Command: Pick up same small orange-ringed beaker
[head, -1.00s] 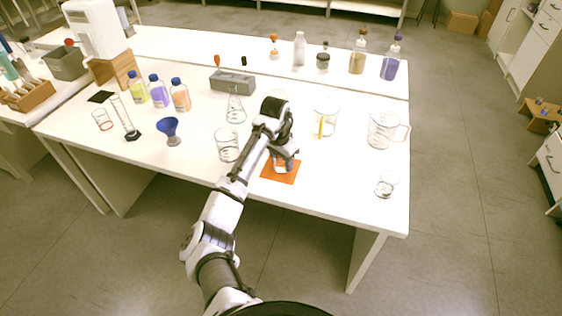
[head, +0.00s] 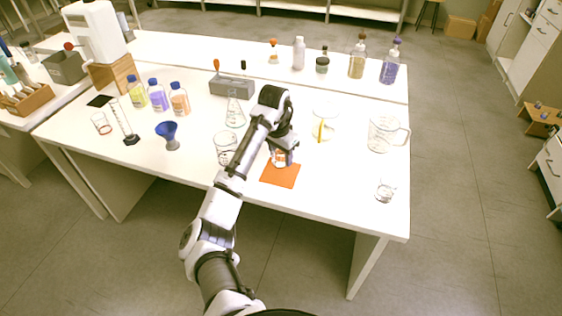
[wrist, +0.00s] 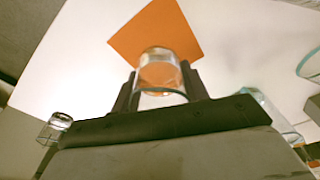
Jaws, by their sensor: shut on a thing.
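My gripper (head: 282,153) is shut on a small clear glass beaker (wrist: 159,78), which sits between the two dark fingers in the wrist view. Orange shows through its glass, and I cannot tell whether its own ring is orange. The gripper and beaker are over the far part of the orange square mat (head: 280,176), apparently a little above it. The mat also shows beyond the beaker in the wrist view (wrist: 185,32). Another small beaker with an orange-red ring (head: 101,123) stands at the left of the table.
A clear beaker (head: 224,148) stands just left of my arm, and a flask (head: 235,108) behind it. A yellow-marked beaker (head: 323,127), a glass jug (head: 383,134) and a small glass (head: 384,191) stand right. The white table's (head: 335,185) front right is mostly clear.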

